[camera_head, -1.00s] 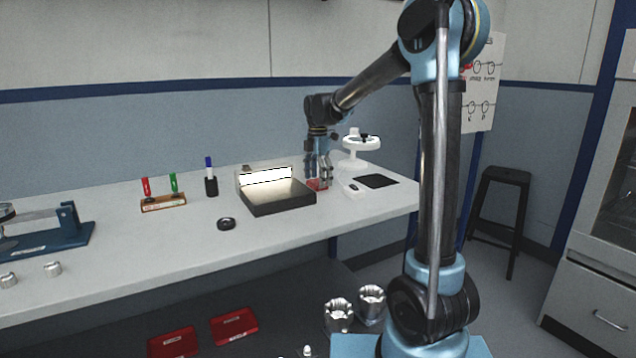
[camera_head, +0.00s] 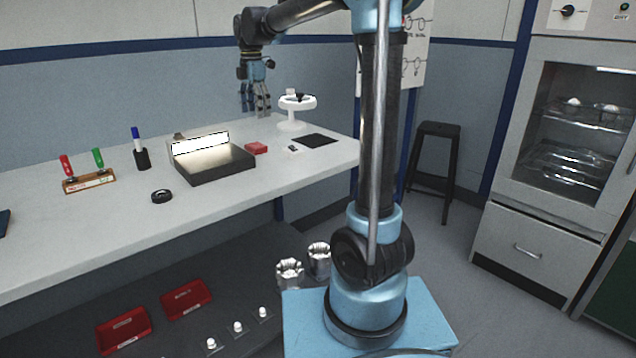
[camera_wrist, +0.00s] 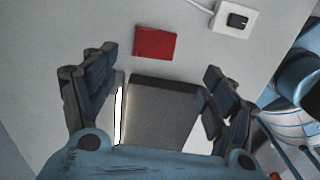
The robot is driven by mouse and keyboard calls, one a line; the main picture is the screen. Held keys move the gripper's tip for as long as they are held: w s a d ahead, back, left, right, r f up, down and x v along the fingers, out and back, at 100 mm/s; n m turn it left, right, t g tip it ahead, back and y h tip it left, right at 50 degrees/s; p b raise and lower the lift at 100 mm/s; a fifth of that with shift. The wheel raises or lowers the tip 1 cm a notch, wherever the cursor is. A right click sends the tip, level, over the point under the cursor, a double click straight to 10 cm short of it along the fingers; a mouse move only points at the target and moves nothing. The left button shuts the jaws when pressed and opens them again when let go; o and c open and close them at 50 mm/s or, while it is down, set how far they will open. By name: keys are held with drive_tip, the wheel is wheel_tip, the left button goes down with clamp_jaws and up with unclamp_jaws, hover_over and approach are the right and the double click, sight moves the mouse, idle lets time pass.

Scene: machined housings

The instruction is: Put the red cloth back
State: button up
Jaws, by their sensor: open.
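The red cloth (camera_head: 256,148) lies folded flat on the white bench, just right of the dark inspection box. In the wrist view the cloth (camera_wrist: 155,43) is a small red rectangle on the bench, beyond my fingers. My gripper (camera_head: 258,112) is open and empty, raised above the bench over the area of the cloth. Its spread fingers (camera_wrist: 165,98) show in the wrist view with nothing between them but the view down onto the box.
The dark box with a lit panel (camera_head: 215,167) stands left of the cloth. A white round stand (camera_head: 292,118), a black mat (camera_head: 316,140) and a small white device (camera_wrist: 235,19) are on the right. A black ring (camera_head: 161,196), pen cup (camera_head: 142,158) and marker rack (camera_head: 88,181) are left.

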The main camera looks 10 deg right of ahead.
drive_tip(key=s+d+f+m, duration=0.2)
drive_tip(key=s+d+m, duration=0.2)
drive_tip(key=s+d, duration=0.2)
drive_tip(key=s+d+f+m, duration=0.3)
drive_tip(key=s+d+m, duration=0.1)
drive_tip(key=s+d, duration=0.2)
drive_tip(key=s+d+f+m+t, duration=0.1)
drive_tip(key=s+d+f+m, duration=0.1)
drive_tip(key=s+d+m, duration=0.2)
drive_tip(key=shift+s+d+f, duration=0.2)
drive_tip(key=shift+s+d, duration=0.25)
drive_tip(key=shift+d, duration=0.05)
drive_tip(key=shift+s+d+f, duration=0.15)
drive_tip(key=shift+s+d, duration=0.3)
drive_tip(key=s+d+f+m, duration=0.3)
drive_tip(key=s+f+m, duration=0.3)
drive_tip(key=s+f, duration=0.1)
drive_tip(key=s+d+f+m+t, duration=0.1)
drive_tip(key=s+d+f+m, duration=0.3)
drive_tip(key=s+f+m, duration=0.2)
wheel_tip(320, 180, down, 3)
drive_tip(key=shift+s+d+f, duration=0.15)
drive_tip(key=shift+s+d, duration=0.05)
drive_tip(key=shift+s, duration=1)
drive_tip(key=shift+w+f, duration=0.2)
drive_tip(key=shift+w, duration=0.25)
